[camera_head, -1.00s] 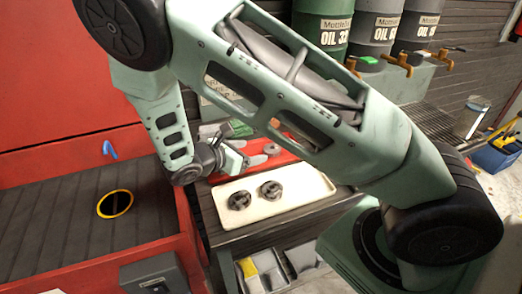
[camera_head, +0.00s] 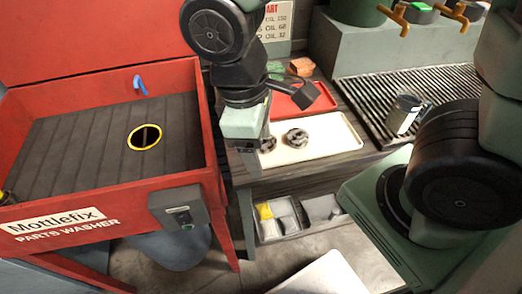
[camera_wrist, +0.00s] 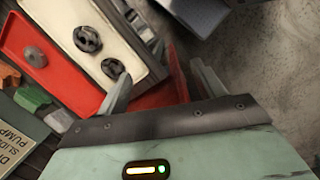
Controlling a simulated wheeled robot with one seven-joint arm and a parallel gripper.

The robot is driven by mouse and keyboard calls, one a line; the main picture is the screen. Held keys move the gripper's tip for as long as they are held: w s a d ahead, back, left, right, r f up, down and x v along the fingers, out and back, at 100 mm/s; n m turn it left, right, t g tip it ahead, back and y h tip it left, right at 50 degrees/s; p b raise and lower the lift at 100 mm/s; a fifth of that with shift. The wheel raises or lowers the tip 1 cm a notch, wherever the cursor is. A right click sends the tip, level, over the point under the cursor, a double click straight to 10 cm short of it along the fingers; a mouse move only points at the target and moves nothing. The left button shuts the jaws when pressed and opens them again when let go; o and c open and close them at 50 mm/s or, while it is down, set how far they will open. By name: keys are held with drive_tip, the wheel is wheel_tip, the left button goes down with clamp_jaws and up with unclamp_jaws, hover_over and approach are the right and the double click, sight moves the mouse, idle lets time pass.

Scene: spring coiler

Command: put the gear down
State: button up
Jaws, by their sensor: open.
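Two dark gears lie on the cream tray (camera_head: 340,139). One gear (camera_head: 297,137) is in plain view; the other (camera_head: 268,144) is partly behind my gripper. In the wrist view the gears (camera_wrist: 88,38) and (camera_wrist: 112,68) lie flat and apart on the tray. A grey ring-shaped part (camera_wrist: 35,57) lies on the red tray (camera_wrist: 55,70). My gripper (camera_head: 246,160) points down at the cream tray's left end. In the wrist view its fingers (camera_wrist: 163,88) are spread with nothing held between them; one fingertip overlaps the nearer gear's edge in the picture.
The red parts washer (camera_head: 110,170) stands left of the bench. Grey bins (camera_head: 283,222) sit below the bench. A metal can (camera_head: 403,113) stands on the grating (camera_head: 420,90) at right. Orange and green blocks (camera_head: 301,66) lie behind the red tray.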

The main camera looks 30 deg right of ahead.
drive_tip(key=s+r, duration=0.1)
drive_tip(key=s+a+m+y, duration=0.1)
drive_tip(key=s+a+r+m+t+y, duration=0.1)
drive_tip(key=s, duration=0.1)
drive_tip(key=shift+s+r, duration=0.1)
drive_tip(key=shift+r, duration=0.2)
